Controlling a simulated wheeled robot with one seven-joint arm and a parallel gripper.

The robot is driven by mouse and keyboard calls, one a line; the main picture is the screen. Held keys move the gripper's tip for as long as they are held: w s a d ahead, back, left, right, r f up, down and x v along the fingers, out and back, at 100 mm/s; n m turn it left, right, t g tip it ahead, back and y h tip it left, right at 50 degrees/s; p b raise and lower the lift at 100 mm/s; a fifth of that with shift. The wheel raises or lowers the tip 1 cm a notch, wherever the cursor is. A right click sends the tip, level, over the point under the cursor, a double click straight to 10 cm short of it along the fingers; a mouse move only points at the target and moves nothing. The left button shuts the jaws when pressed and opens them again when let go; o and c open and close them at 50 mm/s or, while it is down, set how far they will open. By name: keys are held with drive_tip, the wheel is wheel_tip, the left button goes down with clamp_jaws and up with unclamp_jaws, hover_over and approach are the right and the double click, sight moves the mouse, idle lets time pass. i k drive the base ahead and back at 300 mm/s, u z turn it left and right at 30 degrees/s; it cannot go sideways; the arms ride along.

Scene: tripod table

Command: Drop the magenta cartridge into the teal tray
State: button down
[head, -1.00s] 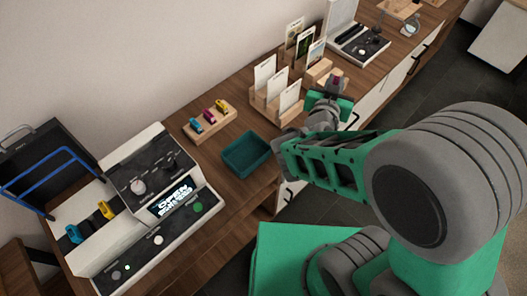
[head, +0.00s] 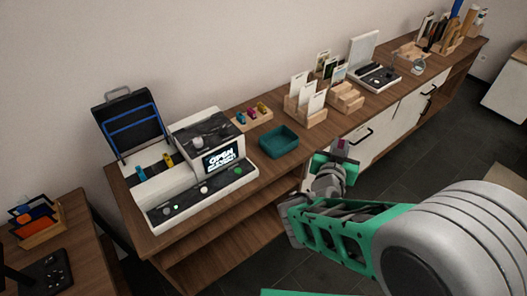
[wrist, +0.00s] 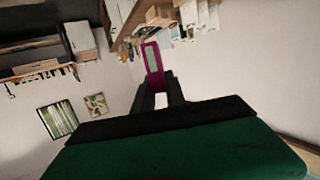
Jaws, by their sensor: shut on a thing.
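The magenta cartridge (wrist: 153,64) shows in the wrist view, upright between the fingertips of my gripper (wrist: 158,95), which is shut on it. It has a pale label panel. In the head view my gripper (head: 338,156) is in front of the counter's front edge, to the right of the teal tray, and a small bit of the cartridge (head: 342,145) shows there. The teal tray (head: 279,152) is an open box on the wooden counter and looks empty from here.
A small wooden rack (head: 252,117) with several coloured cartridges stands behind the tray. A white machine with a lit screen (head: 221,158) stands left of it. Wooden card holders (head: 306,113) are to the right. The counter's front edge (head: 290,186) lies between my gripper and the tray.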

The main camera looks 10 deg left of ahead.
sight(283, 144)
drive_tip(key=z, duration=1.3)
drive_tip(key=i, duration=1.2)
drive_tip(key=u, duration=4.15)
drive_tip(key=i, duration=0.5)
drive_tip(key=u, duration=0.1)
